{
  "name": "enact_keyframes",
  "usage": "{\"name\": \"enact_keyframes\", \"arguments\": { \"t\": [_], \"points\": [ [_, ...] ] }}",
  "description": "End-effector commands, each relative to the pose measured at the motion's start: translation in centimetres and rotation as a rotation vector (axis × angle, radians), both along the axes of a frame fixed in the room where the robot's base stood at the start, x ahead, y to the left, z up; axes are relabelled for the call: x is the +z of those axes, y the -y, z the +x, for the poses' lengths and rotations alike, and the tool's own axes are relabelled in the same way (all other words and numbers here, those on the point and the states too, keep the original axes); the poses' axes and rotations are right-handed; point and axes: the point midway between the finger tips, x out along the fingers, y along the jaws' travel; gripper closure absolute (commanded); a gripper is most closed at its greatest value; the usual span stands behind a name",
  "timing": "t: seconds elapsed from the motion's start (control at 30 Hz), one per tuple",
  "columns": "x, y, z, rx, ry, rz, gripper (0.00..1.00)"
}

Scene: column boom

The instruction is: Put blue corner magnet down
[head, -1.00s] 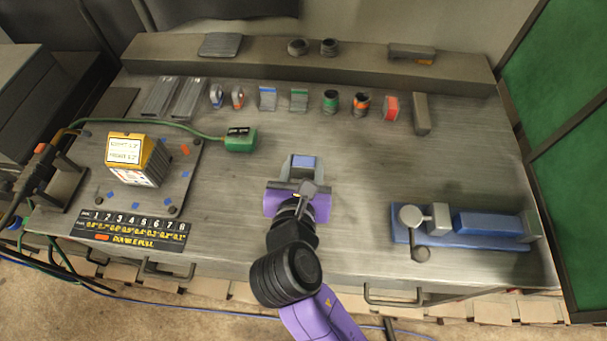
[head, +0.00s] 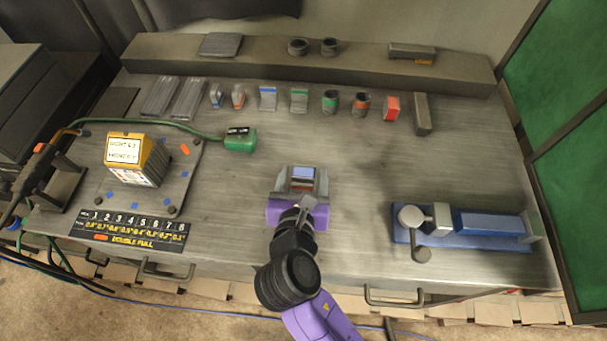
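The blue corner magnet (head: 303,173) is a small block with a blue top face, in the middle front of the bench in the head view. My gripper (head: 302,181) points away from the camera, low over the bench top. Its grey fingers stand spread on the left and right of the magnet, and the magnet sits between them. The fingers look open, apart from its sides. The magnet's lower part and its contact with the bench are partly hidden by the gripper.
The metal bench (head: 350,150) is clear around my gripper. A blue vise (head: 490,228) stands at the right. A plate with a yellow-topped block (head: 137,155) and a green connector (head: 240,140) are at the left. Several small parts line the back, before a raised ledge (head: 365,65).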

Motion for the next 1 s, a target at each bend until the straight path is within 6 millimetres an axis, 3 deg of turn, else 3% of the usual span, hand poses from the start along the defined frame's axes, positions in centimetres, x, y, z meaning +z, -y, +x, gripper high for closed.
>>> {"name": "enact_keyframes", "arguments": {
  "t": [0.17, 0.27, 0.7, 1.0],
  "points": [
    [0.4, 0.0, 0.0, 0.000, 0.001, 0.001, 0.35],
    [0.7, -0.1, -1.0, 0.001, 0.000, 0.000, 0.35],
    [3.9, -0.3, -8.9, 0.002, -0.001, 0.001, 0.35],
    [4.9, -0.4, -11.1, 0.000, 0.000, 0.000, 0.35]
  ]
}}
